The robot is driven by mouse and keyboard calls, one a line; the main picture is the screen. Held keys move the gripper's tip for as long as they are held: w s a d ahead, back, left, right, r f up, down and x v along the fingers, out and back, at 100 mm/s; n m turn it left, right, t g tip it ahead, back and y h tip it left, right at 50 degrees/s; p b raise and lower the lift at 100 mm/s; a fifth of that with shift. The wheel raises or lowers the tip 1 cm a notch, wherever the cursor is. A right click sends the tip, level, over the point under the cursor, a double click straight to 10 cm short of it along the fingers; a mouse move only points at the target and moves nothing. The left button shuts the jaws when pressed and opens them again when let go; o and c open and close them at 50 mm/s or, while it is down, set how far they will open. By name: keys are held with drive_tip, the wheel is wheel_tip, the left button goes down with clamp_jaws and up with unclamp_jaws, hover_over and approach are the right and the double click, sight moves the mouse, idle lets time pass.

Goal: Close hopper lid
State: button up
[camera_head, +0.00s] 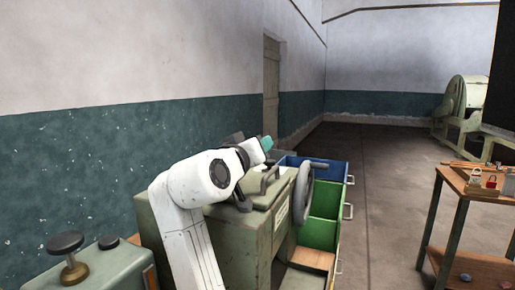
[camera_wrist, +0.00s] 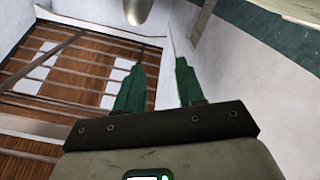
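The hopper is a grey-green box-like machine (camera_head: 240,232) in the middle of the head view. Its pale lid (camera_head: 274,187) with a raised handle lies on top, partly behind my arm; I cannot tell how far open it is. My gripper (camera_head: 266,143) is above and behind the lid, apart from it as far as I can see. In the wrist view its two teal fingers (camera_wrist: 159,66) stand apart with nothing between them. The wrist view does not show the hopper or lid.
A handwheel (camera_head: 303,195) is on the machine's right side. Blue and green bins (camera_head: 325,201) stand beyond it. Another machine with a dark knob (camera_head: 66,243) is at lower left. A workbench (camera_head: 480,183) with padlocks is at right. The floor between (camera_head: 385,200) is clear.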

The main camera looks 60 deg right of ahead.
drive_tip(key=a, duration=1)
drive_tip(key=shift+b, duration=0.45)
drive_tip(key=shift+s, duration=0.1)
